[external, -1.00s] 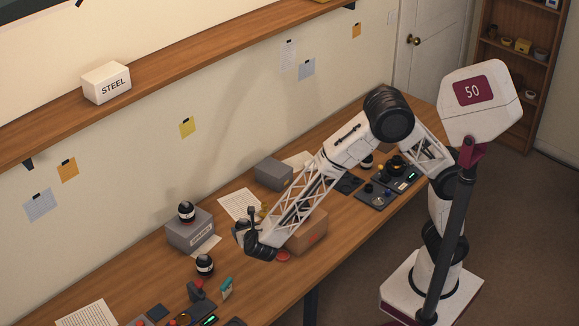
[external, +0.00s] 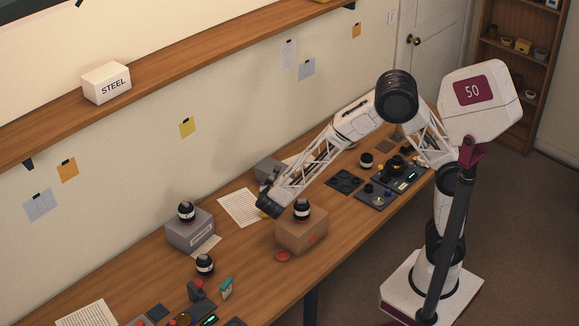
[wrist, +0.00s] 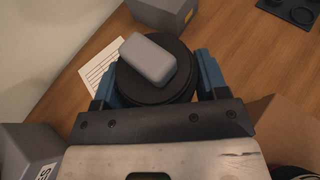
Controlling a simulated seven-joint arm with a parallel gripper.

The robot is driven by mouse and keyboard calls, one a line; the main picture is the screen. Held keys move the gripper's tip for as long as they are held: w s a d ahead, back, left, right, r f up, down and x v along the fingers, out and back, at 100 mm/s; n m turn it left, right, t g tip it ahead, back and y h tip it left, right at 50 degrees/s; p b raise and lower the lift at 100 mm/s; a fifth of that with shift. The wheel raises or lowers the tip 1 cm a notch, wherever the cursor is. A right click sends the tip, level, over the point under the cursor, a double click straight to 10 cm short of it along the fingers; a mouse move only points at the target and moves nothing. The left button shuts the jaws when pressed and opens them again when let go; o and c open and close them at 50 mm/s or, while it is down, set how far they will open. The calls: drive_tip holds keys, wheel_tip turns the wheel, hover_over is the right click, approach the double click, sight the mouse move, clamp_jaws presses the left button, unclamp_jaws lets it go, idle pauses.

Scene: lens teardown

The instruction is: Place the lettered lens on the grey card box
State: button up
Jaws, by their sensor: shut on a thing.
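My gripper (wrist: 158,80) is shut on a black round piece (wrist: 155,98). A grey rounded block shows over its middle, and I cannot tell from this angle whether the piece is a lens or carries letters. In the external view my gripper (external: 268,205) is above the bench, left of the brown box, and hides what it holds. A grey card box (external: 188,236) with a white label stands to the left, with a black lens (external: 186,211) on top. Another black lens (external: 302,210) stands on the brown box (external: 303,237). A third lens (external: 204,265) stands on the bench.
A second grey box (external: 268,168) is partly behind my arm; a paper sheet (external: 239,207) lies nearby. Control panels (external: 375,195) and another lens (external: 366,160) are at right. A red disc (external: 283,255) lies before the brown box. A wall shelf (external: 180,85) runs above.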

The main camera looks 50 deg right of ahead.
drive_tip(key=d+r+m+g+h, duration=0.1)
drive_tip(key=d+m+g, duration=0.3)
drive_tip(key=d, duration=1.4)
drive_tip(key=shift+r+h, duration=0.15)
drive_tip(key=shift+h, duration=0.55)
drive_tip(key=shift+d, duration=0.1)
hover_over(273, 160)
drive_tip(key=s+a, duration=0.4)
drive_tip(key=shift+w+d+f, duration=0.15)
drive_tip(key=shift+f, duration=0.2)
drive_tip(key=shift+w+d+f, duration=0.1)
drive_tip(key=shift+f, duration=0.25)
drive_tip(key=shift+f, duration=0.1)
drive_tip(key=shift+f, duration=1.65)
drive_tip(key=shift+f, duration=0.1)
drive_tip(key=o, duration=1.3)
drive_tip(key=shift+f, duration=0.1)
drive_tip(key=shift+c, duration=0.2)
